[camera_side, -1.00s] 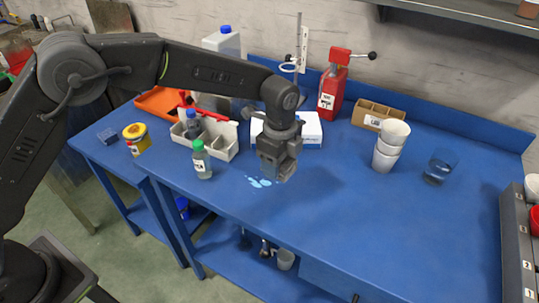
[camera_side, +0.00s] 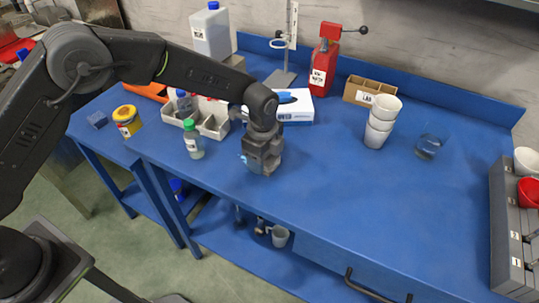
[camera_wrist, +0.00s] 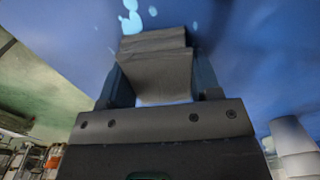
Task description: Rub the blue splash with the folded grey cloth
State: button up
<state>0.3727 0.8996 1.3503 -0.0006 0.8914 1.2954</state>
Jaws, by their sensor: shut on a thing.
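The folded grey cloth (camera_wrist: 158,72) is between the two fingers of my gripper (camera_side: 262,168), which is shut on it. In the wrist view the cloth sticks out beyond the fingers toward the blue table top. The blue splash (camera_wrist: 130,18) shows as pale blue patches just beyond the cloth's far edge, with a small spot to its right. In the side view only a bit of the splash (camera_side: 243,158) shows at the left of my gripper, and the rest is hidden. I cannot tell whether the cloth touches the table.
A green-capped bottle (camera_side: 194,140) stands close to the left of my gripper. Behind are a white divided tray (camera_side: 213,126) and a white box (camera_side: 297,107). Stacked white cups (camera_side: 380,122) and a glass (camera_side: 429,144) stand to the right. The table (camera_side: 330,195) right of my gripper is clear.

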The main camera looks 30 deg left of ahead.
aim_at(271, 159)
jog(key=shift+a, duration=3.95)
jog(key=shift+d, duration=4.65)
jog(key=shift+d+r, duration=0.15)
jog(key=shift+r, duration=0.45)
jog(key=shift+d+r, duration=0.15)
jog(key=shift+r, duration=3.3)
jog(key=shift+a, duration=0.1)
